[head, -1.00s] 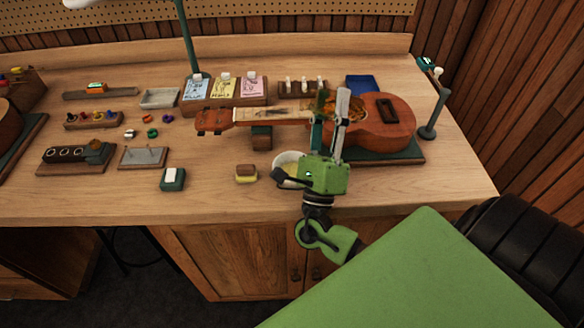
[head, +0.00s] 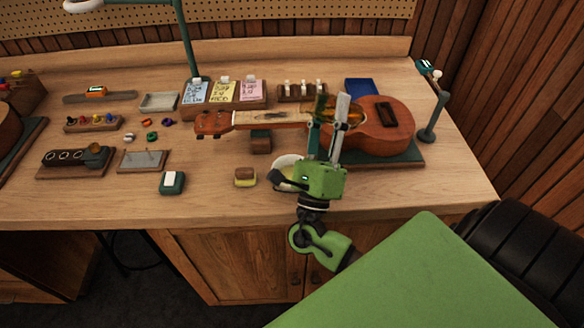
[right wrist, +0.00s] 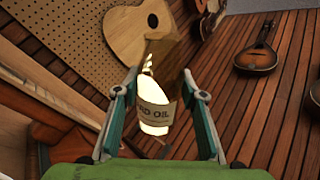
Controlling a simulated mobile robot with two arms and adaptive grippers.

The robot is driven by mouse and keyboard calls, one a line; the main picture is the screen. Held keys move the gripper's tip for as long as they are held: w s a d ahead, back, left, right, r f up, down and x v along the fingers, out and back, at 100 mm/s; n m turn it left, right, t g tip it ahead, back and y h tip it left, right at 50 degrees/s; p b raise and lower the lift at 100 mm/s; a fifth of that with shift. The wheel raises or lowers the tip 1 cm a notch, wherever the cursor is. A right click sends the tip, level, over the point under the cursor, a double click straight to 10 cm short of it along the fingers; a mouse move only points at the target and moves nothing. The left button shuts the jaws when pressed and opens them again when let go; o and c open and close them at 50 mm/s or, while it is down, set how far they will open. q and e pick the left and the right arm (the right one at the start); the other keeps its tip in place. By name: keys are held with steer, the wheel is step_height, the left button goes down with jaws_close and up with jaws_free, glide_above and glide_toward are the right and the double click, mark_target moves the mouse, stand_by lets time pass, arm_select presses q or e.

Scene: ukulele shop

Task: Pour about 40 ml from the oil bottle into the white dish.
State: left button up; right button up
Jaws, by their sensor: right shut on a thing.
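My right gripper (head: 329,118) is over the bench, its fingers pointing toward the ukulele. It is shut on the oil bottle (head: 322,106), which shows small and partly covered by the fingers. In the right wrist view the bottle (right wrist: 154,114) sits between the two fingers, with a pale label reading "OIL" and a bright pale lower part. Its exact tilt is hard to tell, and no stream of oil shows. The white dish (head: 284,161) is on the bench just left of my right gripper, partly hidden by it. My left gripper is not in view.
A ukulele (head: 382,137) lies behind my right gripper, its neck on a small block (head: 261,141). A yellow-and-brown block (head: 245,177) and a green box (head: 172,182) lie left of the dish. A green lamp post (head: 188,45) stands at the back. Bare bench lies front left.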

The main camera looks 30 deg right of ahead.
steer(key=shift+a+r+m+g+h+p, duration=0.15)
steer(key=shift+r+m+g+h+p, duration=0.25)
steer(key=shift+m+g, duration=0.7)
steer(key=shift+a+f+m+g, duration=0.1)
steer(key=shift+f+m+g, duration=0.05)
steer(key=shift+m+g, duration=0.35)
steer(key=shift+f, duration=0.1)
